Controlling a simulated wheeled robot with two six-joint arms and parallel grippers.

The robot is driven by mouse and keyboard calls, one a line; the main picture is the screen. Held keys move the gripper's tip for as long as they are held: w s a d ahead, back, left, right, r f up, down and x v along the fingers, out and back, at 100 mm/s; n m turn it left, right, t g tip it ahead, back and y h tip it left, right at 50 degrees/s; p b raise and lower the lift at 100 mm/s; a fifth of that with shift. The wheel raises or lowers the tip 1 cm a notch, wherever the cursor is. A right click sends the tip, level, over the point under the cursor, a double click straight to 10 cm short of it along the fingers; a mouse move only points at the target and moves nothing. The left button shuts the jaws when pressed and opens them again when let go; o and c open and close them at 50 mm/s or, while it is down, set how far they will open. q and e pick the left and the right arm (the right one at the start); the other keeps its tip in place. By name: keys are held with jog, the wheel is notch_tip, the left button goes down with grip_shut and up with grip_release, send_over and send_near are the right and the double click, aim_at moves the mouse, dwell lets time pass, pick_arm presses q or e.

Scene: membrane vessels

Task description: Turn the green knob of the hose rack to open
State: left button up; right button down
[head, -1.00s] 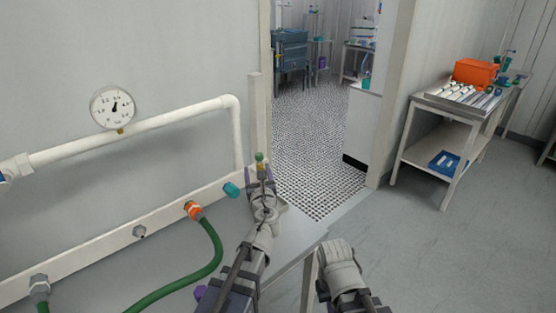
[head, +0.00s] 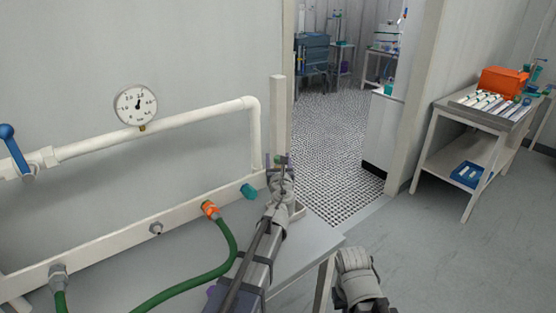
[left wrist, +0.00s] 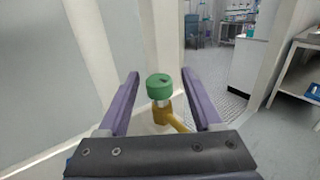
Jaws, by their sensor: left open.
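The green knob (left wrist: 159,87) sits upright on a brass valve body (left wrist: 162,113) with a side spout, in the middle of the left wrist view. My left gripper (left wrist: 160,74) is open, with one purple finger on each side of the knob and a visible gap on both sides. In the head view, my left gripper (head: 279,162) is at the right end of the hose rack's white rail (head: 110,248) and largely covers the knob. My right arm shows at the bottom of the head view, but its fingers cannot be seen.
A green hose (head: 232,252) with an orange connector (head: 210,209) hangs from the rail, beside a teal fitting (head: 249,191). A white pipe with a gauge (head: 136,105) and a blue handle (head: 13,150) runs above. A doorway and a side table (head: 470,125) lie right.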

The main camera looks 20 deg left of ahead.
pick_arm(q)
jog(key=shift+c, duration=0.4)
grip_shut()
